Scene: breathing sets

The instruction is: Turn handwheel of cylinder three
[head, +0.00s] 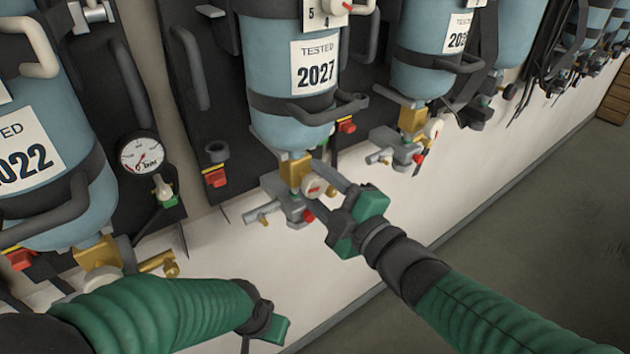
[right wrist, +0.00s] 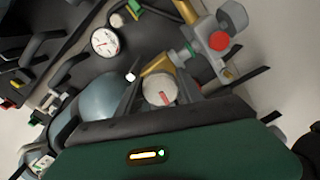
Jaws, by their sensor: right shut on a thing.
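The blue cylinder (head: 270,75) labelled TESTED 2027 hangs upside down, with a brass valve (head: 292,168) at its lower end. A white handwheel (head: 314,186) with a red mark sits on that valve. My right gripper (head: 325,178) reaches in from the lower right and is shut on this handwheel. In the right wrist view the handwheel (right wrist: 160,91) shows between the two dark fingers, its red mark facing the camera. My left gripper (head: 272,330) is low in the head view; its fingers are hidden. No cylinder number three is readable.
A cylinder labelled 2022 (head: 45,150) with a pressure gauge (head: 141,154) stands to the left. Another blue cylinder (head: 430,40) with its own valve (head: 410,120) is close on the right.

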